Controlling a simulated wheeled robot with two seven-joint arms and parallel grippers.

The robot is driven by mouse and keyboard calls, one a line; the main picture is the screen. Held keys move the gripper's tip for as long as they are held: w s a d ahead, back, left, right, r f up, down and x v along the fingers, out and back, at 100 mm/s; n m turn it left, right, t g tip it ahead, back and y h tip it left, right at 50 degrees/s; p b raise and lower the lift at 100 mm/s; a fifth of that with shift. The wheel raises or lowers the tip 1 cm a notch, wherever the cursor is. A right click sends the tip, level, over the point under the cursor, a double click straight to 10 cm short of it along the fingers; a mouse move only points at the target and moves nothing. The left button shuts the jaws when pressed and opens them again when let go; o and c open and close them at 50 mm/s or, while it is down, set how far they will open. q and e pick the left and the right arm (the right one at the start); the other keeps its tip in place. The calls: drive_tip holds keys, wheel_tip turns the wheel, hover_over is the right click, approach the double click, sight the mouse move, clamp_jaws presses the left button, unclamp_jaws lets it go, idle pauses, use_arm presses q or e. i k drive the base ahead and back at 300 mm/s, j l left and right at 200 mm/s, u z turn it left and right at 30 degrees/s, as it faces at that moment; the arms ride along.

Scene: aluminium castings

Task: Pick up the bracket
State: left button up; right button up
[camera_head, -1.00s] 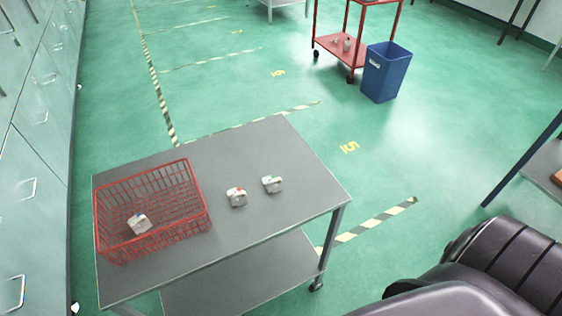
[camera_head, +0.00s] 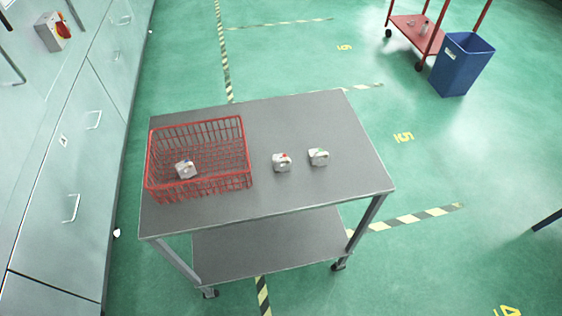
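Three small pale metal castings show in the head view, and I cannot tell which of them is the bracket. One casting (camera_head: 185,170) lies inside the red wire basket (camera_head: 240,137). Neither of my grippers is in view.
The grey wheeled table has a lower shelf (camera_head: 265,245) that looks empty. Grey cabinets (camera_head: 60,160) line the left side. A blue bin (camera_head: 461,66) and a red cart (camera_head: 414,33) stand at the back right.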

sight(282, 163)
drive_tip(key=j+z, duration=0.1)
drive_tip(key=j, duration=0.45)
drive_tip(key=k+j, duration=0.15)
drive_tip(key=j, duration=0.35)
drive_tip(key=k+j+z, duration=0.15)
drive_tip(key=j, duration=0.4)
drive_tip(key=i, duration=0.05)
